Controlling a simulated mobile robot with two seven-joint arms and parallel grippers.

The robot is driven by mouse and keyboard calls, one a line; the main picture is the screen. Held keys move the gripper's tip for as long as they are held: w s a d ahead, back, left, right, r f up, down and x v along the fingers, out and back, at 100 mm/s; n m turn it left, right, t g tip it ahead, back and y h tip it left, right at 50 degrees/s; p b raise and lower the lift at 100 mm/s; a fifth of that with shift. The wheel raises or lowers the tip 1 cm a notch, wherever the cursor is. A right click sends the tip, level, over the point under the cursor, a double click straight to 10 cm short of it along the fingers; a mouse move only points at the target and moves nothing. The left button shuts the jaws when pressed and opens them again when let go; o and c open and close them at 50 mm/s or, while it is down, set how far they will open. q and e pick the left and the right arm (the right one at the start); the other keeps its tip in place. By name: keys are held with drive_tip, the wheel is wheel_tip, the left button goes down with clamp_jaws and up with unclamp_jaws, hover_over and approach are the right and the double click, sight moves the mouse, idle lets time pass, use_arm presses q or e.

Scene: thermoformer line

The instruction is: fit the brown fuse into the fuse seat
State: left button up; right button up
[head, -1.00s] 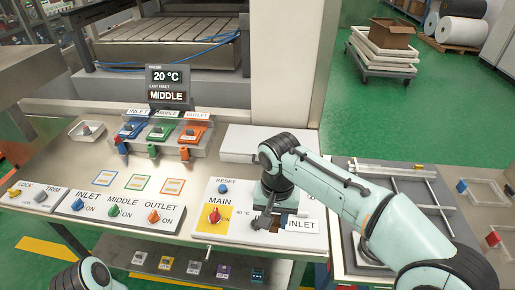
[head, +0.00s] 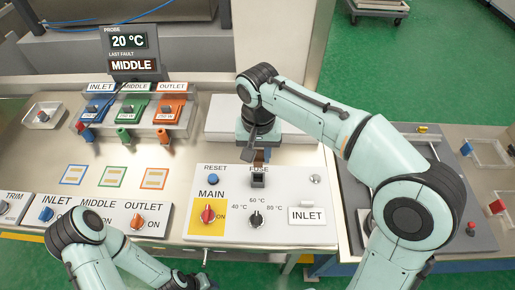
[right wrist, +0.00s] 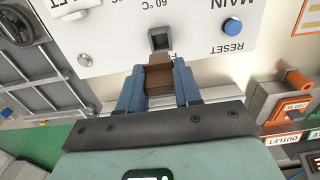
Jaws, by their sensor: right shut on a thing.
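The brown fuse (right wrist: 159,77) is held between the two blue-grey fingers of my right gripper (right wrist: 158,88) in the right wrist view. In the head view the right gripper (head: 262,148) is just behind the control panel, with a bit of the brown fuse (head: 259,158) showing beneath it. The fuse seat (head: 258,180) is a dark square socket under the FUSE label; it also shows in the right wrist view (right wrist: 160,39). The fuse is close to the seat but apart from it. My left gripper (head: 203,283) is partly seen at the bottom edge, its jaws unclear.
The panel bears a red MAIN switch (head: 208,214), a blue RESET button (head: 213,179), a temperature dial (head: 256,218) and an INLET tag (head: 307,216). Blue, green and orange units (head: 133,107) stand back left. A grey frame fixture (head: 440,150) lies to the right.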

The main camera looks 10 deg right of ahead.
sight(258, 166)
use_arm(q)
drive_tip(key=shift+w, duration=0.1)
use_arm(e)
drive_tip(key=shift+f+b, duration=1.3)
drive_tip(key=shift+f, duration=1.55)
use_arm(q)
drive_tip(key=s+f, duration=0.3)
drive_tip(key=shift+f, duration=0.25)
drive_tip(key=shift+w+r, duration=0.25)
drive_tip(key=shift+r, duration=0.1)
drive_tip(key=shift+s+f, duration=0.1)
use_arm(e)
drive_tip(key=shift+f, duration=0.2)
use_arm(q)
drive_tip(key=shift+s+f, duration=0.15)
drive_tip(key=shift+f, duration=0.05)
use_arm(e)
drive_tip(key=shift+f, duration=0.3)
use_arm(q)
drive_tip(key=shift+s+f+g+b, duration=0.3)
drive_tip(key=shift+s+f+b, duration=0.15)
drive_tip(key=shift+f+b, duration=0.25)
use_arm(e)
drive_tip(key=shift+f, duration=1.25)
drive_tip(key=o, duration=1.1)
